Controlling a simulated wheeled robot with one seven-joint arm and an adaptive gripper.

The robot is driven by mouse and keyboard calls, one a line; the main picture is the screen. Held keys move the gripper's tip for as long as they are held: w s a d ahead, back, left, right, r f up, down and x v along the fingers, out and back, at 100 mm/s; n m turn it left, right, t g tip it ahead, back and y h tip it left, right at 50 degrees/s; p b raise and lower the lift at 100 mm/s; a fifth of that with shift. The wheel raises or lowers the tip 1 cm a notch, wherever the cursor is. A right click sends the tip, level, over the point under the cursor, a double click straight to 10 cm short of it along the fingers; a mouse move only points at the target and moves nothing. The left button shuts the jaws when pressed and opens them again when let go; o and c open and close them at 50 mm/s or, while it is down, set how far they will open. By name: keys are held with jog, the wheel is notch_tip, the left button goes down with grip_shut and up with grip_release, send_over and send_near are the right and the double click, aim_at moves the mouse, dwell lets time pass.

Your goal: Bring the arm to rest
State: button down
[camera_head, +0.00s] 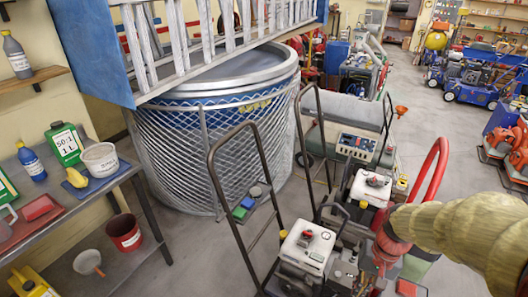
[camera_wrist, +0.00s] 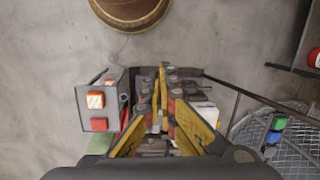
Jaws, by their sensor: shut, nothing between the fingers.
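My gripper (camera_wrist: 163,85) shows in the wrist view with its yellow and dark fingers brought together. It is shut, and I see nothing held between the fingertips. It is above machinery and a grey concrete floor (camera_wrist: 220,45). In the head view I cannot clearly make out the gripper among the machines at the lower right.
A grey box with orange switches (camera_wrist: 118,85) is left of the fingers in the wrist view. In the head view, a white-topped machine (camera_head: 305,245) stands low centre, a mesh-wrapped drum (camera_head: 205,150) behind it, and a workbench (camera_head: 125,170) at left. Open floor (camera_head: 425,110) lies upper right.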

jog(key=s+a+r+n+t, duration=0.2)
jog(key=s+a+r+t, duration=0.1)
jog(key=r, duration=0.6)
jog(key=s+a+r+n+t+h, duration=0.1)
jog(key=s+a+r+n+t, duration=0.1)
jog(key=r, duration=0.7)
jog(key=shift+s+a+r+n+t+h, duration=0.35)
jog(key=shift+s+a+t, duration=0.4)
jog(key=shift+s, duration=0.3)
